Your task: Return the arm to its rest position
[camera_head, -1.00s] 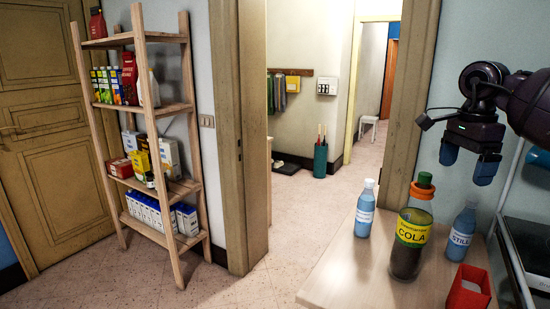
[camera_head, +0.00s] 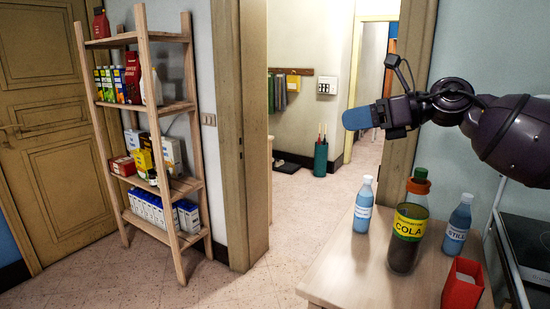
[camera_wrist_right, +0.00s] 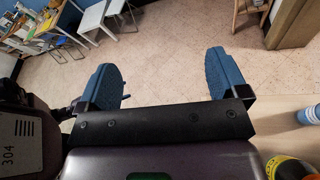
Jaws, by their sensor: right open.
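My right gripper (camera_head: 358,118) is raised in the air above the table's far edge and points left in the head view. Its arm comes in from the right. In the right wrist view its two blue fingers (camera_wrist_right: 165,80) stand wide apart with only floor showing between them. It is open, empty and apart from every object. My left gripper is in neither view.
A table (camera_head: 340,270) bears a cola bottle (camera_head: 407,235), two blue water bottles (camera_head: 363,205) (camera_head: 458,222) and a red container (camera_head: 462,285). A wooden shelf (camera_head: 150,110) with cartons stands at left. A doorway with clear floor (camera_head: 290,220) lies between.

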